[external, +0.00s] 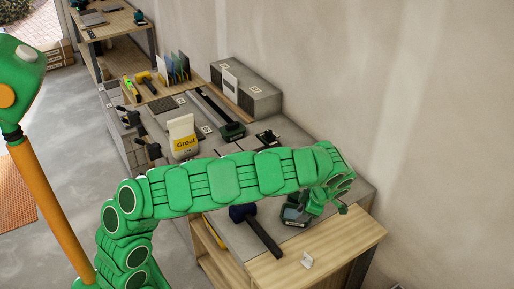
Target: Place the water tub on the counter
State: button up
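The counter (335,238) runs from the front right toward the back, with a pale wood end and grey sections. My gripper (328,203) is over the right side of the counter at the end of my green arm. Its fingers point down, and I cannot tell whether they are open or shut. A small dark green and grey item (294,214) is on the counter just left of the fingers; I cannot tell whether they touch it. I cannot make out a water tub for certain; my arm hides part of the counter.
A dark mallet (262,228) and a small white piece (307,259) lie near the front. A grout bag (183,138), a long dark green-ended tool (222,118) and grey blocks (258,91) stand farther back. The wall closes the right side; bare wood shows at the front right.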

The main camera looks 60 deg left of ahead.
jog(key=shift+s+a+f, duration=0.2)
jog(key=shift+s+f, duration=0.2)
jog(key=shift+f, duration=0.2)
jog(key=x, duration=0.3)
jog(key=shift+s, duration=0.15)
jog(key=shift+f, duration=0.25)
jog(key=shift+f, duration=0.25)
grip_shut()
